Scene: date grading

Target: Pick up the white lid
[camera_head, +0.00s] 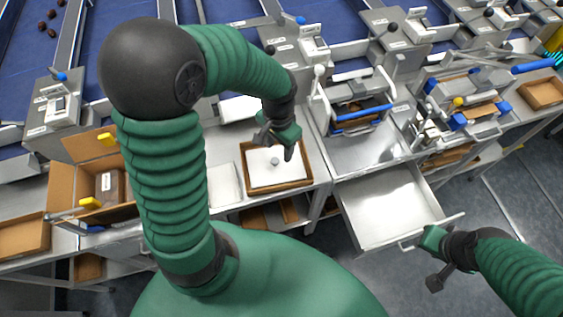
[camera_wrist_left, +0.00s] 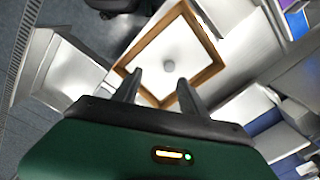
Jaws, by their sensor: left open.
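The white lid (camera_head: 262,168) is a flat panel with a small round grey knob (camera_head: 275,161). It lies inside a wooden-framed tray (camera_head: 279,187) on the bench in the head view. In the left wrist view, the lid (camera_wrist_left: 150,70) and its knob (camera_wrist_left: 169,66) show inside the wooden frame (camera_wrist_left: 207,45). My left gripper (camera_head: 276,146) is above the lid. Its two fingers (camera_wrist_left: 157,86) are apart, with nothing between them, and point toward the knob. My right gripper (camera_head: 436,279) is at the lower right, beyond the drawer front; its jaw state is unclear.
An open metal drawer (camera_head: 385,208) juts out right of the tray. A cardboard box (camera_head: 62,190) with yellow-handled tools stands at the left. A clamp device with a blue bar (camera_head: 362,112) stands right of the tray. Blue conveyor belts (camera_head: 120,15) run behind.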

